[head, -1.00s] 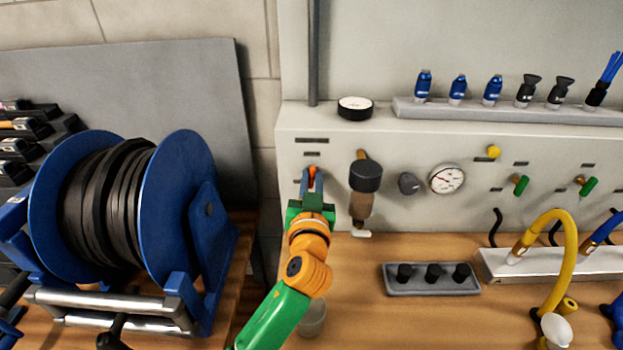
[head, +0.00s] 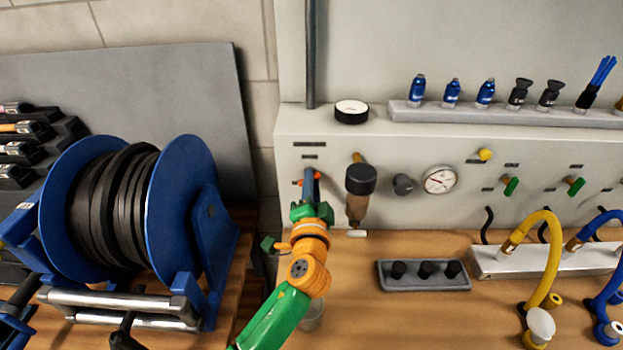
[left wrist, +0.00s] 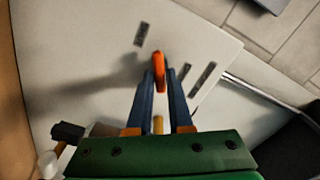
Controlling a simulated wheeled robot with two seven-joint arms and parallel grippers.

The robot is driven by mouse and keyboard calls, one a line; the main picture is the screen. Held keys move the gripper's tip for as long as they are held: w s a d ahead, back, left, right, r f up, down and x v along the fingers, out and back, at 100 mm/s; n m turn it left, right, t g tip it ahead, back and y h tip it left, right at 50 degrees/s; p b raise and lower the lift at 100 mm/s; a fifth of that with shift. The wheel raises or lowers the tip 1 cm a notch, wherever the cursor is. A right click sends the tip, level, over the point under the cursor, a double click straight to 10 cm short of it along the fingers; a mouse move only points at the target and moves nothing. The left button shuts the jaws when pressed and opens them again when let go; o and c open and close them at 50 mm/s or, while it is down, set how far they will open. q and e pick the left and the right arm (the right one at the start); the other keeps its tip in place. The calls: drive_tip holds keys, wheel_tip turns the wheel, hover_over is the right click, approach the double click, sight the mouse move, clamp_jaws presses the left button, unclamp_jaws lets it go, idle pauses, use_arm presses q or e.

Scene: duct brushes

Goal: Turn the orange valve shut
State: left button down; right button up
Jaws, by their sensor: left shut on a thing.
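The orange valve (head: 317,176) is on the front of the pale panel at its left end, below two dark labels. My left gripper (head: 309,179) is shut on its handle, with orange showing on both sides of the blue fingers. In the left wrist view the orange valve handle (left wrist: 159,68) stands between the two fingertips (left wrist: 160,76). The fingers hide part of the handle in the head view. My right gripper is not in view.
A dark-capped filter unit (head: 360,185) stands close to the right of my left gripper, then a dark knob (head: 402,184) and a dial gauge (head: 440,180). A blue hose reel (head: 190,210) fills the left. Bench is clear in front of the grey tray (head: 424,282).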

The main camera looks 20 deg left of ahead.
use_arm(q)
drive_tip(key=m+p, duration=0.2)
drive_tip(key=m, duration=0.3)
drive_tip(key=shift+m, duration=0.4)
idle(0.4)
drive_tip(key=c, duration=0.9)
unclamp_jaws()
drive_tip(key=shift+o, duration=0.2)
drive_tip(key=shift+w+f, duration=0.1)
drive_tip(key=shift+f, duration=0.05)
drive_tip(key=b+v, duration=0.1)
drive_tip(key=v, duration=0.6)
